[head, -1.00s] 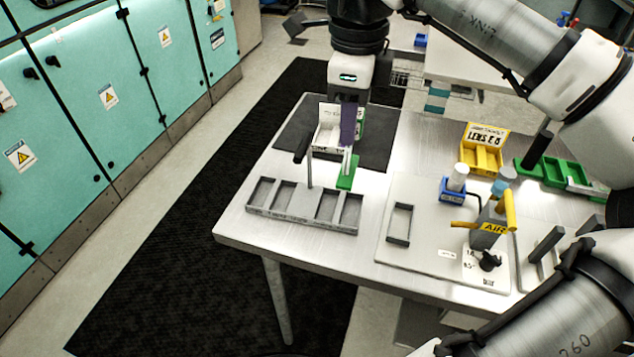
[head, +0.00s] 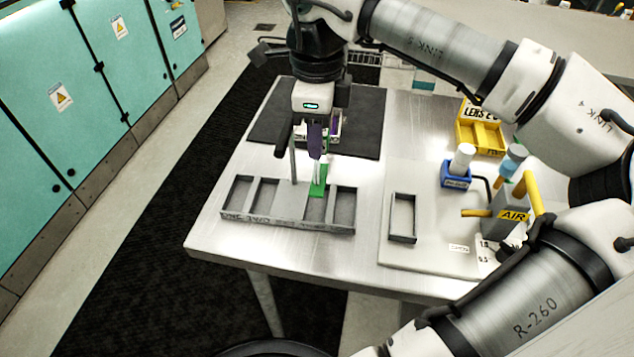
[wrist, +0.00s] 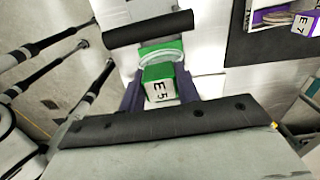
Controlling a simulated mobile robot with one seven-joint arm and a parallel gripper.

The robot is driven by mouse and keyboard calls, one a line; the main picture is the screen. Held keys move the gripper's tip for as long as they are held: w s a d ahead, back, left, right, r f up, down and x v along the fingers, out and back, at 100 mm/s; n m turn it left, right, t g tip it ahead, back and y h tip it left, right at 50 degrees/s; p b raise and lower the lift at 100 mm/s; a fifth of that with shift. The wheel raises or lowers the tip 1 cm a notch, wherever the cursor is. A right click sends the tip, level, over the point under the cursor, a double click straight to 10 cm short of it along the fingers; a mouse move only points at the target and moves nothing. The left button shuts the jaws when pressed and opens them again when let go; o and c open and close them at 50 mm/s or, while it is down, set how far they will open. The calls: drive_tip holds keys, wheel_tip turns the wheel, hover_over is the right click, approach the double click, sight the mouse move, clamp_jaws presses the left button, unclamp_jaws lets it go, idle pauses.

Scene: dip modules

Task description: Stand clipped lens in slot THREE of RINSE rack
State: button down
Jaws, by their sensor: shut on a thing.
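My gripper (head: 316,150) is shut on a green clip (head: 319,180) over the back edge of a grey rack (head: 290,222). In the wrist view my gripper's dark purple fingers (wrist: 160,92) pinch the green clip (wrist: 158,78), marked E5, with a clear round lens (wrist: 160,54) beyond it. The rack has open compartments on both sides of a solid grey middle, from which a post with a black handle (head: 284,140) rises. The clip's lower end overlaps the compartment just right of the middle; I cannot tell whether it is inside. The rack's lettering is too small to read surely.
The black handle (wrist: 148,28) lies close ahead of the clip in the wrist view. A purple clip marked E7 (wrist: 302,24) sits behind on the dark mat (head: 365,125). Right are a small grey frame (head: 403,218), a blue holder (head: 456,178) and the AIR stand (head: 508,218).

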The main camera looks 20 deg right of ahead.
sight(317, 168)
wheel_tip(317, 168, down, 8)
drive_tip(key=b, duration=0.3)
drive_tip(key=shift+r+b, duration=0.15)
drive_tip(key=shift+b, duration=0.2)
drive_tip(key=shift+f+b, duration=0.25)
drive_tip(key=shift+b, duration=0.05)
drive_tip(key=c, duration=1)
unclamp_jaws()
drive_tip(key=shift+r, duration=0.1)
drive_tip(key=shift+r, duration=0.15)
wheel_tip(317, 168, up, 12)
drive_tip(key=p, duration=0.8)
drive_tip(key=shift+r, duration=0.1)
drive_tip(key=shift+s, duration=0.1)
